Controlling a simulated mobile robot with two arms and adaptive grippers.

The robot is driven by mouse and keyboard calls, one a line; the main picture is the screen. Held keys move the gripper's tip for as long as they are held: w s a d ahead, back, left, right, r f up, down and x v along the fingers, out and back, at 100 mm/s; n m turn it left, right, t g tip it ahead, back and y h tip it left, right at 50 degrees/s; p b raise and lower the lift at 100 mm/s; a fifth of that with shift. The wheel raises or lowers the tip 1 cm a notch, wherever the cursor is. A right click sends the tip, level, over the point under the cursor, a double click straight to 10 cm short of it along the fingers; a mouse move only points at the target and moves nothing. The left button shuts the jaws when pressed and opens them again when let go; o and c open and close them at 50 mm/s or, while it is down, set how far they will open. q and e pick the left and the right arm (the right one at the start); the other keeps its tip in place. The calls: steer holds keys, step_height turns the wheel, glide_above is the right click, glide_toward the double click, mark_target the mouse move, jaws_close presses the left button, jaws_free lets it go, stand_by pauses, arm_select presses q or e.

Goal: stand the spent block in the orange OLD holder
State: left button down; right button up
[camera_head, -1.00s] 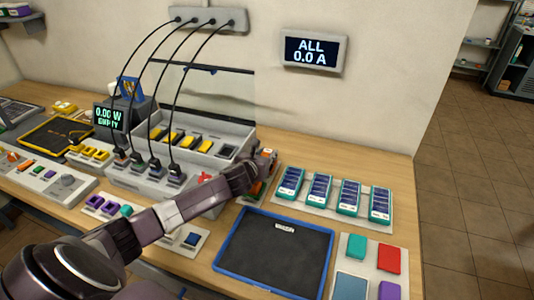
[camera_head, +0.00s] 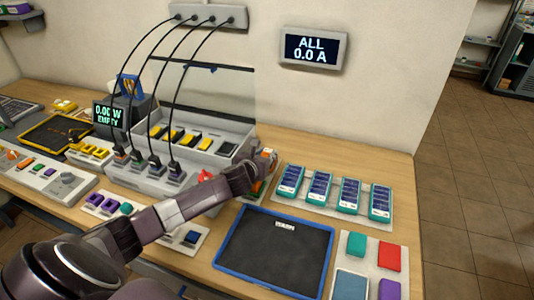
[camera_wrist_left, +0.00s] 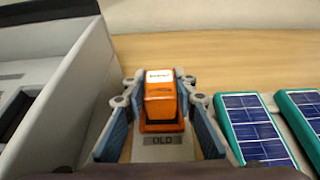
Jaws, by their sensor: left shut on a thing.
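My left gripper (camera_head: 265,166) reaches to the back middle of the bench, right beside the grey case. In the left wrist view its two blue-grey fingers (camera_wrist_left: 159,92) flank an orange block (camera_wrist_left: 161,100) with a white label on top, and they are shut on it. The block is upright. Just below it is the orange holder (camera_wrist_left: 162,126), with a grey plate reading OLD in front. I cannot tell whether the block rests fully on the holder's floor, as the block and fingers hide it. My right gripper is not in view.
A grey case (camera_head: 205,150) with yellow-topped blocks stands close on the left. A rack of teal blocks with blue panels (camera_head: 350,197) is close on the right. A blue-rimmed dark tray (camera_head: 275,250) lies in front, its surface mostly bare.

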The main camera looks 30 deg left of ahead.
arm_select(q)
steer(key=shift+f, duration=0.35)
steer(key=shift+r, duration=0.15)
steer(key=shift+r+p, duration=0.7)
steer(key=shift+p, duration=0.15)
stand_by(0.7)
steer(key=shift+f+b, duration=0.3)
steer(key=shift+f, duration=0.6)
stand_by(0.4)
steer(key=c, duration=1.8)
jaws_free()
steer(key=shift+c, duration=0.2)
